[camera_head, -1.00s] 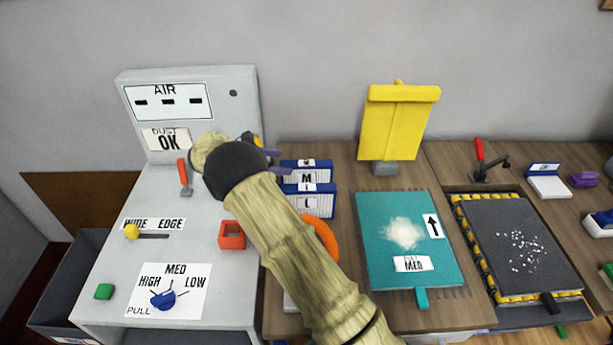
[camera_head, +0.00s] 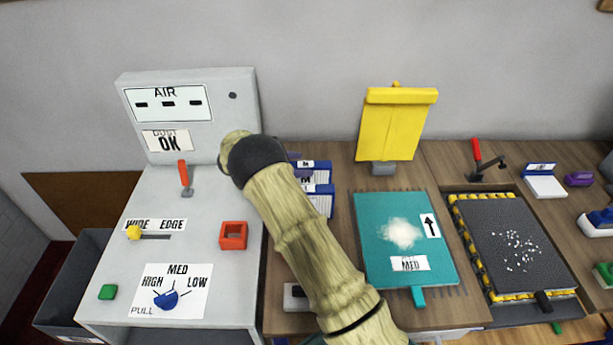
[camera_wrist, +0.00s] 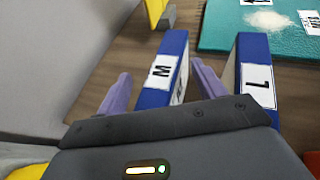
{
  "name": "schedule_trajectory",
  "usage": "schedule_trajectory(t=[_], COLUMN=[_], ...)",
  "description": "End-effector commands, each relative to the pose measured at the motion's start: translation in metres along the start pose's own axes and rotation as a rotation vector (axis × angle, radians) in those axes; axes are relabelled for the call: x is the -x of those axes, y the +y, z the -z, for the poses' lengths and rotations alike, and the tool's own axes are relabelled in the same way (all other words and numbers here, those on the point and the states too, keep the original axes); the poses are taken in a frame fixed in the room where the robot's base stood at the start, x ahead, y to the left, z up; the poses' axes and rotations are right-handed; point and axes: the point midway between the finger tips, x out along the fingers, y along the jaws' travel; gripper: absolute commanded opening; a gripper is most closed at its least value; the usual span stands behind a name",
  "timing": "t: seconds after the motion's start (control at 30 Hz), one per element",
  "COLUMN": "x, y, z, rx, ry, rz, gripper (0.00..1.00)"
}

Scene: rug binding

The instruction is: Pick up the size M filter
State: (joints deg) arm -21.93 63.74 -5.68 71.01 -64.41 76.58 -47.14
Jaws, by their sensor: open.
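The size M filter (camera_wrist: 177,50) is a blue-edged block with a white label reading M. In the wrist view it stands between the two purple fingers of my gripper (camera_wrist: 162,70), which are open. The size L filter (camera_wrist: 254,48) stands just right of the right finger. In the head view, the M filter (camera_head: 320,168) and the L filter (camera_head: 322,200) stand on the bench beside the grey machine, partly hidden by my arm. Most of my gripper is hidden there; a bit of purple finger shows.
The grey machine (camera_head: 205,280) with its AIR panel stands close on the left. A teal board (camera_head: 380,265) with white powder and a MED label lies to the right. A yellow upright piece (camera_head: 392,130) stands behind it. A dark tray (camera_head: 520,250) lies further right.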

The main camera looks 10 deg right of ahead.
Motion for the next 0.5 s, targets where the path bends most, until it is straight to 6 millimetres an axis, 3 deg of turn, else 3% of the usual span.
schedule_trajectory(t=[0.5], x=[-0.0005], y=[0.0000], z=[0.0004], rx=[0.000], ry=[0.000], rz=[0.000], gripper=[0.67])
